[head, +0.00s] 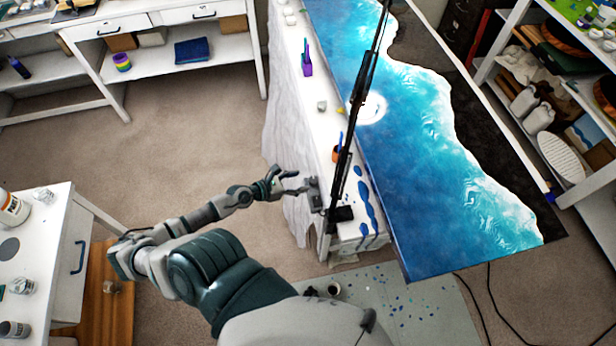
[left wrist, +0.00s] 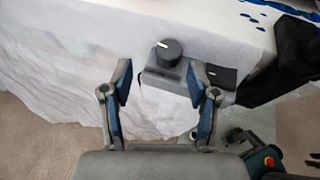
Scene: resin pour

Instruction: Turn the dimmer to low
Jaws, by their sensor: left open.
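The dimmer (head: 314,194) is a small grey box at the side of the white-covered table, near the foot of a black stand. In the left wrist view its dark round knob (left wrist: 167,53) has a white mark pointing to the upper left. A small dark switch (left wrist: 213,73) sits on the box, right of the knob. My left gripper (head: 288,181) is open and empty, just left of the dimmer in the head view. In the left wrist view its fingers (left wrist: 159,78) are spread, with the knob beyond and between them, apparently untouched.
A black stand (head: 345,158) rises beside the dimmer. The blue resin panel (head: 430,160) lies to the right. An orange cup (head: 337,153) and a purple cup (head: 307,66) stand on the white-covered table (head: 292,85). A cloth drapes down its side.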

